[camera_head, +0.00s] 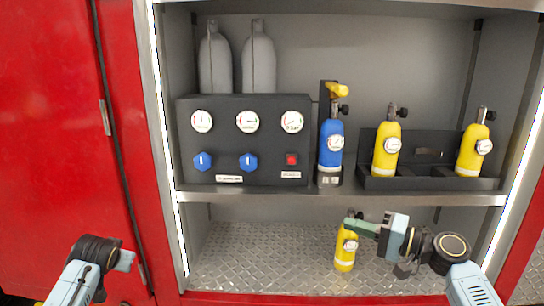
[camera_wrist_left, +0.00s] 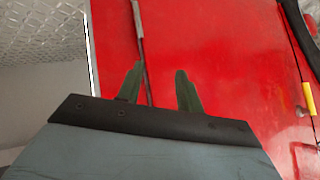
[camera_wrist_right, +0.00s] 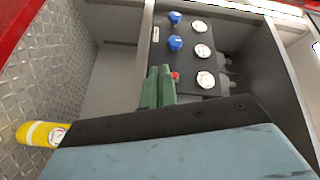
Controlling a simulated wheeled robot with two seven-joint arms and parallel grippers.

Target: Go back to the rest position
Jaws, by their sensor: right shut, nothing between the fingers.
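My right gripper (camera_head: 352,225) is in front of the lower compartment, in line with the upper part of a yellow bottle (camera_head: 345,252) standing there. In the right wrist view its green fingers (camera_wrist_right: 158,72) are together with nothing between them, and the yellow bottle (camera_wrist_right: 40,134) lies apart from them at the left edge. My left arm (camera_head: 92,258) is at the lower left of the head view. In the left wrist view my left gripper (camera_wrist_left: 157,78) has its fingers spread and empty, facing the red panel.
The shelf (camera_head: 340,197) holds a black gauge panel (camera_head: 225,142), a blue bottle (camera_head: 331,145) and a black tray (camera_head: 420,184) with two yellow bottles. Grey cylinders (camera_head: 215,62) stand behind the panel. A red door (camera_head: 55,130) is at left. The lower compartment's left floor is clear.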

